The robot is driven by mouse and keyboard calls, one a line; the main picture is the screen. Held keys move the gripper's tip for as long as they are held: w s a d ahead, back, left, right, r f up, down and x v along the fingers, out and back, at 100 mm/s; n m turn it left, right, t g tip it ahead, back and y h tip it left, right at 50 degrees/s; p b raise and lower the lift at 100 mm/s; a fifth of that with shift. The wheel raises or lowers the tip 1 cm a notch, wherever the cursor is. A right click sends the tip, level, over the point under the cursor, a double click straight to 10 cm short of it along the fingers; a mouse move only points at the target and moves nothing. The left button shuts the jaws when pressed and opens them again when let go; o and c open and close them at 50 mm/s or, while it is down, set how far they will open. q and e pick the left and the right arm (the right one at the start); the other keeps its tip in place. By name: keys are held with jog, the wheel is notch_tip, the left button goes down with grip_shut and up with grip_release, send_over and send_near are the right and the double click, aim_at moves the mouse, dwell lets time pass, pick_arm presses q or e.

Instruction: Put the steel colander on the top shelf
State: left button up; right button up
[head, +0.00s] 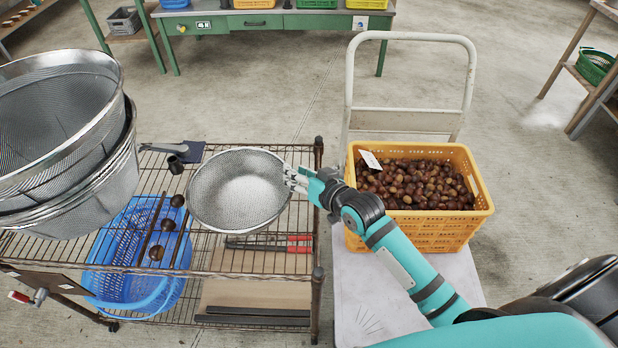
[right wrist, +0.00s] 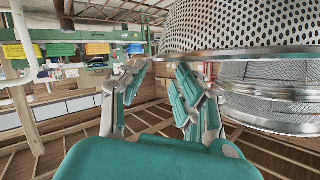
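The steel colander (head: 240,190) is a round mesh bowl with its opening up, over the upper wire shelf (head: 215,262) of the rack. Whether its base touches the wires is hidden. My right gripper (head: 296,179) is at the colander's right rim. My left gripper is not in view.
Large stacked steel strainers (head: 62,135) stand at the left. Several dark round balls (head: 168,224) lie beside the colander. A blue basket (head: 135,285) and red-handled tool (head: 290,244) are lower down. A yellow crate of chestnuts (head: 425,230) sits on the trolley at right.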

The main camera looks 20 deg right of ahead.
jog(key=v, duration=0.5)
jog(key=shift+s, duration=0.1)
dwell(0.4)
